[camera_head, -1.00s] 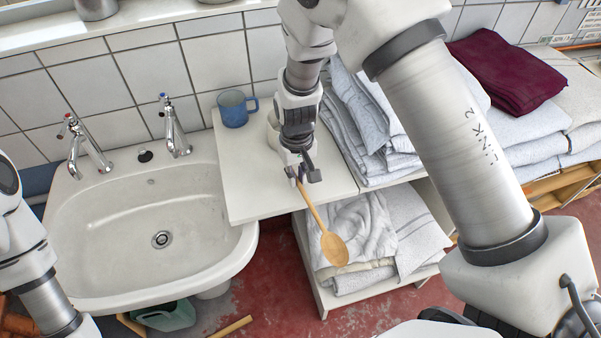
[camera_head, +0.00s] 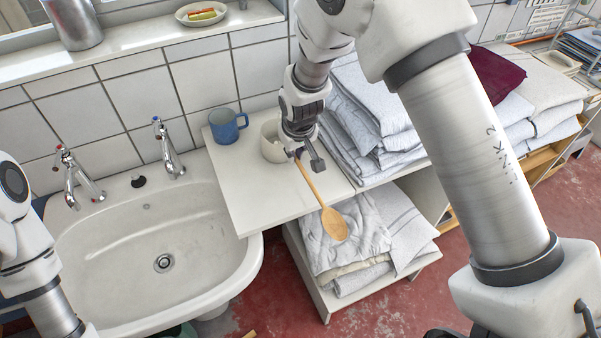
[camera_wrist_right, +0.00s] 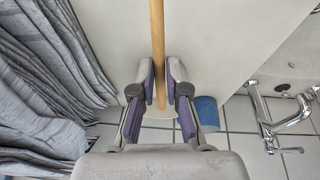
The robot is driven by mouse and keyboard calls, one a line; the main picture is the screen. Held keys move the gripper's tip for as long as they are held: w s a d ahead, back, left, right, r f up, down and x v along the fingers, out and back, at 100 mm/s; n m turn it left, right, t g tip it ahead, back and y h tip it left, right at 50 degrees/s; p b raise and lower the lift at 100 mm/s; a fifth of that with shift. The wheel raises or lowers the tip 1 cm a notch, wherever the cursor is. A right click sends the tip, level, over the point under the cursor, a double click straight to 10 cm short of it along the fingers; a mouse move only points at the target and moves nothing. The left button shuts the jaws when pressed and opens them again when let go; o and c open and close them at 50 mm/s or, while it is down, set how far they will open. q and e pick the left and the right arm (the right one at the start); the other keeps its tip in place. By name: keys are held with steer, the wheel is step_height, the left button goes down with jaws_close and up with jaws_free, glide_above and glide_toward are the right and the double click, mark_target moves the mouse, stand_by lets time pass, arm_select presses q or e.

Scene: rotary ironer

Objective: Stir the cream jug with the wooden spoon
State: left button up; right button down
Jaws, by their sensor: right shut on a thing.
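The cream jug (camera_head: 270,146) stands on the white shelf top beside the blue mug, partly hidden behind my right gripper. My right gripper (camera_head: 298,156) is just right of the jug in the head view. It is shut on the handle of the wooden spoon (camera_head: 334,223). The spoon slants down toward the front, its bowl out past the shelf's front edge and apart from the jug. In the right wrist view the spoon handle (camera_wrist_right: 157,35) lies between the two fingers (camera_wrist_right: 160,84). My left arm shows at the left edge, but its gripper is out of view.
The blue mug (camera_head: 227,125) stands left of the jug on the white shelf top (camera_head: 250,190). Folded grey towels (camera_head: 365,115) are stacked close to the right. A sink (camera_head: 120,240) with two taps lies to the left. More towels (camera_head: 350,235) lie on the lower shelf.

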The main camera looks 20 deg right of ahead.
steer(key=w+a+r+n+t+y+p, duration=0.3)
steer(key=w+r+t, duration=0.3)
steer(key=r, duration=0.7)
steer(key=w+a+r+n+t+y+p, duration=0.3)
steer(key=w+r, duration=0.5)
steer(key=r, duration=0.6)
step_height(320, 180, down, 14)
steer(key=t+b, duration=0.1)
steer(key=b, duration=1)
steer(key=shift+a+h, duration=0.3)
steer(key=shift+s, duration=0.1)
